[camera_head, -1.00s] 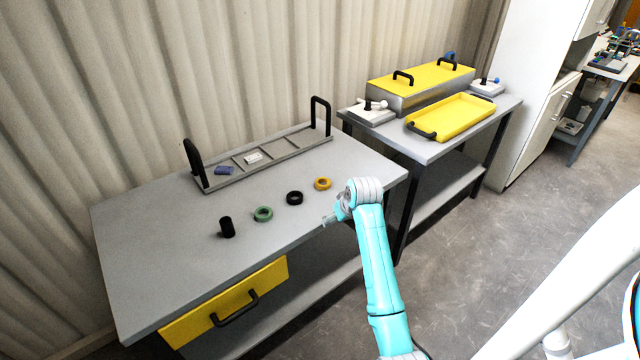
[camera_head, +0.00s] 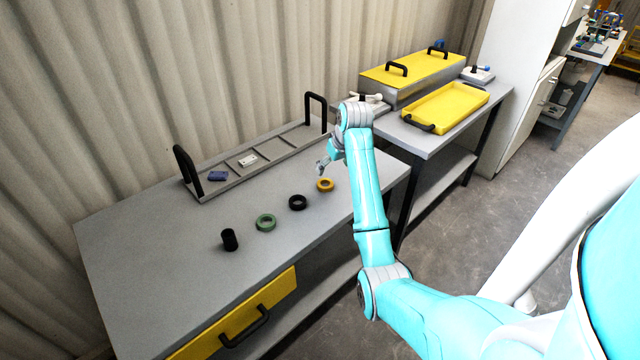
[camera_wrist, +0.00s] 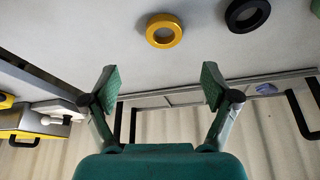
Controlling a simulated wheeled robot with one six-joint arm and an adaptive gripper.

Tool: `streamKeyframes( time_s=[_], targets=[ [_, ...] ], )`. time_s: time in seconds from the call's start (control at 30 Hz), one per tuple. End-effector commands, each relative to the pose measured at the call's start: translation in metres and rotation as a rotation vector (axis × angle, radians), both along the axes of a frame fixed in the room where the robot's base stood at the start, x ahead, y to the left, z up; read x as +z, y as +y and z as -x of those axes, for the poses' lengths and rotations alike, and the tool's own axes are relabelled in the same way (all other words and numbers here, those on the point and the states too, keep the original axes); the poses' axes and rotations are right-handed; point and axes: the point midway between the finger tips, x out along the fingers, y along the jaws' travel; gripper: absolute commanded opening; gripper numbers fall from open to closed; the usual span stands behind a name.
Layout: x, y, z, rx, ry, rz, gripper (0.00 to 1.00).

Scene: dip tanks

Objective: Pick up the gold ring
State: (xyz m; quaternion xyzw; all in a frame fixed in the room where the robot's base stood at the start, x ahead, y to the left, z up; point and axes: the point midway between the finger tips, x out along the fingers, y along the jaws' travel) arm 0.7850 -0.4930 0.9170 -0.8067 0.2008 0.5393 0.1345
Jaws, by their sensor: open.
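The gold ring (camera_head: 325,185) lies flat on the grey table near its right end, to the right of the black ring (camera_head: 298,202). In the wrist view the gold ring (camera_wrist: 164,30) is at the top centre, beyond the fingertips and roughly in line with the gap between them. My gripper (camera_head: 322,167) hangs just above and behind the gold ring in the head view. In the wrist view my gripper (camera_wrist: 160,88) has its two green-padded fingers wide apart, with nothing between them.
A green ring (camera_head: 265,222) and a black cylinder (camera_head: 229,240) stand left of the black ring. A grey rack (camera_head: 215,188) with tall black handles lies behind them. A second table holds a yellow tray (camera_head: 447,119) and a yellow-lidded tank (camera_head: 412,70). The table's left part is clear.

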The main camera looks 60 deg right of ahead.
Motion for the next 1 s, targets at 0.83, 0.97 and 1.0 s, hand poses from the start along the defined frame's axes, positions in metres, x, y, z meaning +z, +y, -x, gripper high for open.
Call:
streamKeyframes(
  time_s=[0.83,0.97,1.0],
  targets=[
    [-0.086,-0.009,-0.031,0.001,0.000,0.000,0.86],
    [-0.087,-0.009,-0.032,0.001,0.000,0.000,0.86],
    [-0.087,-0.009,-0.032,0.001,0.000,0.000,0.86]
  ],
)
